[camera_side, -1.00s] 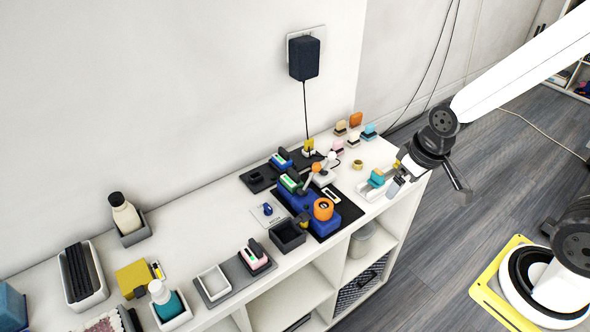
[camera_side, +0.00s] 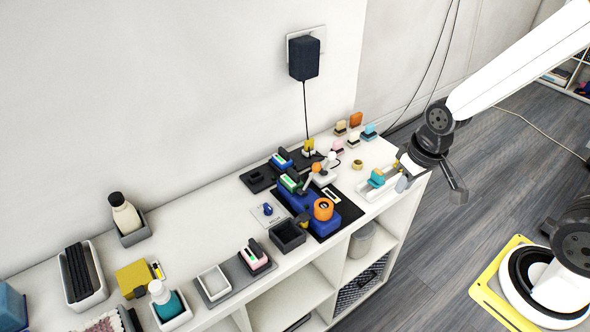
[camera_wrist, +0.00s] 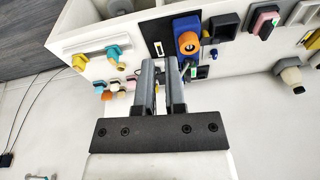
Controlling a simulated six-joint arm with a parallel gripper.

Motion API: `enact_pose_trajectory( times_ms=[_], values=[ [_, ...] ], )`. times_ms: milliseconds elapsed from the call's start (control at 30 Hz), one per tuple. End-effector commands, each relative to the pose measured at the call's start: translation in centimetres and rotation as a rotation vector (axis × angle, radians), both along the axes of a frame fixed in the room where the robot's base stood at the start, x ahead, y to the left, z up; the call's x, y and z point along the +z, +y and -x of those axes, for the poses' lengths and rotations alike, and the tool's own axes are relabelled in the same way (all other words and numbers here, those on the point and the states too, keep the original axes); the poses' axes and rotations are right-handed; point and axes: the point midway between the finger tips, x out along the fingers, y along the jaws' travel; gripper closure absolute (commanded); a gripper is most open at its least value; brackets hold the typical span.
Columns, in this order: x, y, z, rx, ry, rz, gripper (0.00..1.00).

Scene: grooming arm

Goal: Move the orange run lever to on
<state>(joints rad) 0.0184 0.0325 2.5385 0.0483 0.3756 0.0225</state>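Which position the lever is in, I cannot tell. My gripper (camera_side: 403,183) is over the right end of the counter, apart from the lever. In the wrist view its two fingers (camera_wrist: 159,62) stand parallel with a narrow empty gap between them.
A white tray with a teal and orange piece (camera_side: 376,178) lies near my gripper. A white-tipped lever (camera_side: 331,156) stands close to the orange-tipped one. Small coloured blocks (camera_side: 355,119) stand behind. A dark open box (camera_side: 287,235) sits left of the blue unit.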

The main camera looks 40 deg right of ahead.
Motion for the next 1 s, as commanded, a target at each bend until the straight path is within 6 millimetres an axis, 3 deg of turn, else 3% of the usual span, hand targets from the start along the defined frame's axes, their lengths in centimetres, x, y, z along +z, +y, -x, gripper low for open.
enact_pose_trajectory(
  times_ms=[167, 467, 767, 1000],
  values=[
    [-1.4, -0.6, -0.3, -0.212, 0.1, -0.084, 1.0],
    [-4.6, -0.9, -1.5, -0.754, 0.35, -0.326, 1.0],
    [-7.4, -1.2, -4.6, -1.282, 0.599, -0.62, 1.0],
    [-9.6, -2.7, -8.1, -1.666, 0.79, -0.899, 1.0]
  ],
)
